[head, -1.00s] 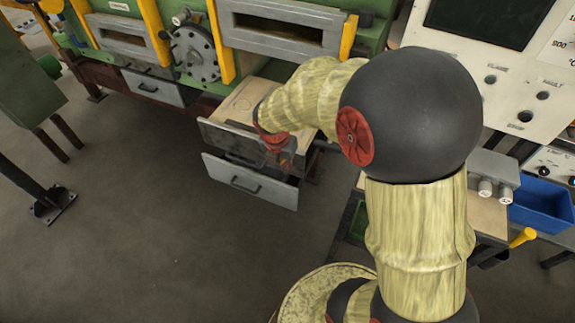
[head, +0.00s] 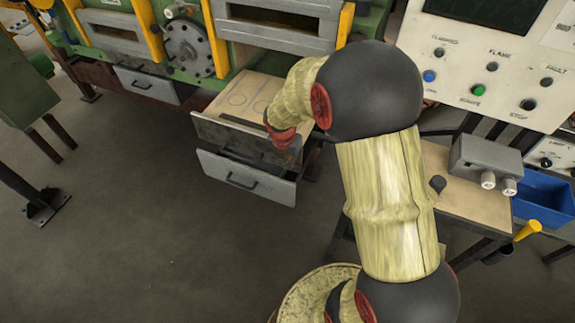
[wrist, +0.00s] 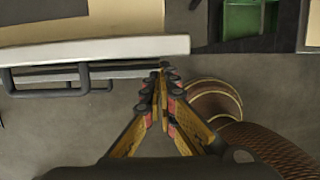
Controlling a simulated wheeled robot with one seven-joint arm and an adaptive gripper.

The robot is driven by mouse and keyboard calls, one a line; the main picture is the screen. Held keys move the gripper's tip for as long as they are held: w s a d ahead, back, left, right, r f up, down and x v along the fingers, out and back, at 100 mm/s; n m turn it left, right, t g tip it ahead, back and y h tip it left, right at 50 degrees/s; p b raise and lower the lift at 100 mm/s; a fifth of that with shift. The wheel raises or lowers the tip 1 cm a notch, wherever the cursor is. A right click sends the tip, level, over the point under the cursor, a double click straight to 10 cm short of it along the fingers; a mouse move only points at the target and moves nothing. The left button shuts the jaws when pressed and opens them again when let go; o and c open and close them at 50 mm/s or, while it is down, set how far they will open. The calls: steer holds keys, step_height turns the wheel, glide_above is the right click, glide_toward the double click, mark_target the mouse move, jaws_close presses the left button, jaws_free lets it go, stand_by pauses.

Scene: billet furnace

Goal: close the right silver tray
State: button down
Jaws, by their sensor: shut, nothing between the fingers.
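The right silver tray (head: 222,131) hangs pulled out below the furnace in the head view, with a grey front and a pale inner floor bearing drawn circles. A second silver drawer (head: 240,180) with a dark handle is out just beneath it. In the wrist view the pale top edge of a tray front (wrist: 95,50) runs across, with dark handles (wrist: 60,80) below it. My gripper (wrist: 163,72) is shut and empty, its fingertips at the right end of that front; I cannot tell if they touch. In the head view my arm hides the tray's right side and the fingertips.
The left silver drawer (head: 147,84) looks shut. A wooden-topped side table (head: 470,197) with a grey box (head: 487,158) and a blue bin (head: 543,198) stands at the right. The floor (head: 130,240) in front of the drawers is clear.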

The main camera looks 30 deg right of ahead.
steer(key=shift+w+d, duration=0.1)
steer(key=w+d+p, duration=0.4)
steer(key=w+d, duration=0.1)
steer(key=d, duration=0.2)
steer(key=w+d+p, duration=0.4)
steer(key=w+d, duration=0.1)
steer(key=d, duration=0.2)
steer(key=w+d+p, duration=0.4)
steer(key=w+d, duration=0.1)
steer(key=d, duration=0.2)
steer(key=shift+w+p, duration=0.2)
steer(key=shift+p, duration=0.2)
